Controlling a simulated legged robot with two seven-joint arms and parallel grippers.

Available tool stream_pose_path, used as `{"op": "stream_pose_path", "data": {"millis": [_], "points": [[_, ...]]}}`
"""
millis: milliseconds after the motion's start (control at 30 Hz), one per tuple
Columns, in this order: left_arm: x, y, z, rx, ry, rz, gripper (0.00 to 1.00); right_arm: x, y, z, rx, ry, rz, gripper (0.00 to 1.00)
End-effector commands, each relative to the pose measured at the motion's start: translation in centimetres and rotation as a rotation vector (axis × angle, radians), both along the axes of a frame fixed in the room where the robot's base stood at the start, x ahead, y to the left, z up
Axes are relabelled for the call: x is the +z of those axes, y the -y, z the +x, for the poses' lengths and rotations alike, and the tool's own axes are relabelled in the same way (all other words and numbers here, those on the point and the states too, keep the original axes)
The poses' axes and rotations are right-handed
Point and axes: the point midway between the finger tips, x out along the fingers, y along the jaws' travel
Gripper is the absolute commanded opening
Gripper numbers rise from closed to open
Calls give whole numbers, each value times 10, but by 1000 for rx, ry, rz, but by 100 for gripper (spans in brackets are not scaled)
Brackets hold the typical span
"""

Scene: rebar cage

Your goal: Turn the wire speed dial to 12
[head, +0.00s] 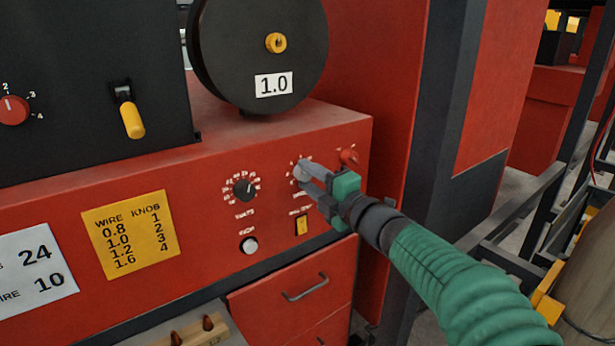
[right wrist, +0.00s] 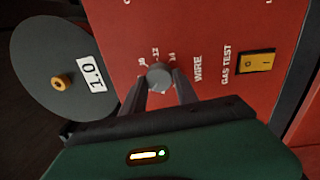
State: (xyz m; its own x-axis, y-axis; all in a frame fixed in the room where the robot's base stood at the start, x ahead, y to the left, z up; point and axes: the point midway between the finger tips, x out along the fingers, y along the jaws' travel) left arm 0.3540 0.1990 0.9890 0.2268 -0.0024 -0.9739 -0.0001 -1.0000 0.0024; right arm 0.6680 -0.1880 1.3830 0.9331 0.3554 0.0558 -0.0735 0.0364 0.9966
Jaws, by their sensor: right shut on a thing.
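The wire speed dial (right wrist: 159,77) is a small grey knob on the red front panel, beside the label WIRE. My right gripper (right wrist: 159,84) is shut on it, one finger on each side. In the right wrist view the marks 10, 12 and 14 show just past the knob. Its pointer is too small to read. In the head view my right gripper (head: 303,178) reaches in from the lower right and its fingers cover most of the dial. My left gripper is not in view.
The volts dial (head: 244,188) is left of my right gripper. A red knob (head: 349,157) sits close to its right, and a yellow gas test switch (head: 301,225) below. A wire spool (head: 262,60) marked 1.0 stands above. A yellow chart (head: 131,235) and a white card (head: 35,272) reading 24 and WIRE 10 are left.

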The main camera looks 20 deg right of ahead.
Motion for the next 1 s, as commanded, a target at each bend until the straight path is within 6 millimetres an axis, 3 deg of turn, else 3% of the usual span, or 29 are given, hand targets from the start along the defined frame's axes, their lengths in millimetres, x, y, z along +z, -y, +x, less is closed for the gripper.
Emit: {"op": "stream_pose_path", "data": {"millis": [1000], "points": [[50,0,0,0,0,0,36,-4,1,0,-13,-344,905,0]]}}
